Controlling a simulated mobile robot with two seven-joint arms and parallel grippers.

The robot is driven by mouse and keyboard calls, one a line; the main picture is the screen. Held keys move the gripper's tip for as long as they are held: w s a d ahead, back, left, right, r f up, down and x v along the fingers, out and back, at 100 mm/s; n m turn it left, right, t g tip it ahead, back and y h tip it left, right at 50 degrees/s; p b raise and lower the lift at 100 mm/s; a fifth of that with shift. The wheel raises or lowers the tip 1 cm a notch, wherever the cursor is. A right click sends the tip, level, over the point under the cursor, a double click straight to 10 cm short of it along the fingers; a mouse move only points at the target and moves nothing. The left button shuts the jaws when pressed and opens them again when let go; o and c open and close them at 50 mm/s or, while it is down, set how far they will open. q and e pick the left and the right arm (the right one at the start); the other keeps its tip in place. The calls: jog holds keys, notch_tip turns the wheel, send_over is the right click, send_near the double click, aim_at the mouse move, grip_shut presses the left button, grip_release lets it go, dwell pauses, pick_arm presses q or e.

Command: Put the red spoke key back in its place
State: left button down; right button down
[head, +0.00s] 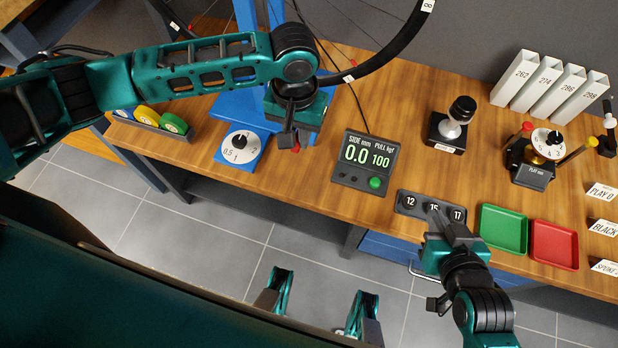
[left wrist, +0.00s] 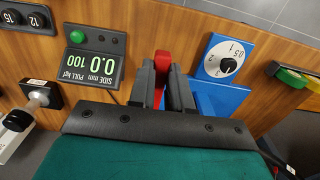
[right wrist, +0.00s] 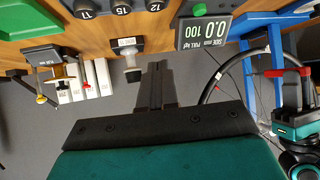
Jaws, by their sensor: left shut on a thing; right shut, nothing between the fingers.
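My left gripper (head: 287,138) is shut on the red spoke key (left wrist: 162,66), which stands out between the fingertips in the left wrist view. In the head view the gripper and arm hide most of the key. The gripper is over the bench, right of the blue dial base. The key rack (head: 143,124) is at the bench's left end, with a yellow key (head: 146,115) and a green key (head: 173,123) in it. The rack's inside is not clear enough to tell its slots. My right gripper (head: 446,226) is shut and empty, by the front edge near the numbered block.
A blue base with a white dial (head: 240,147) lies between rack and left gripper. The display box (head: 366,162) and numbered block (head: 431,208) stand to the right. Green (head: 503,229) and red (head: 553,244) trays are farther right. A blue stand and wheel rise behind.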

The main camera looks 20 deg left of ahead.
pick_arm(q)
jog(key=b, duration=0.2)
send_near(306, 191)
notch_tip(306, 191, down, 5)
jog(key=b, duration=0.8)
jog(key=shift+f+b, duration=0.15)
jog(key=shift+b, duration=0.2)
jog(key=shift+f+b, duration=0.6)
jog(key=shift+b, duration=0.4)
jog(key=shift+r, duration=0.1)
jog(key=c, duration=1)
grip_release()
notch_tip(306, 191, up, 13)
jog(key=p, duration=0.5)
jog(key=shift+p, duration=0.4)
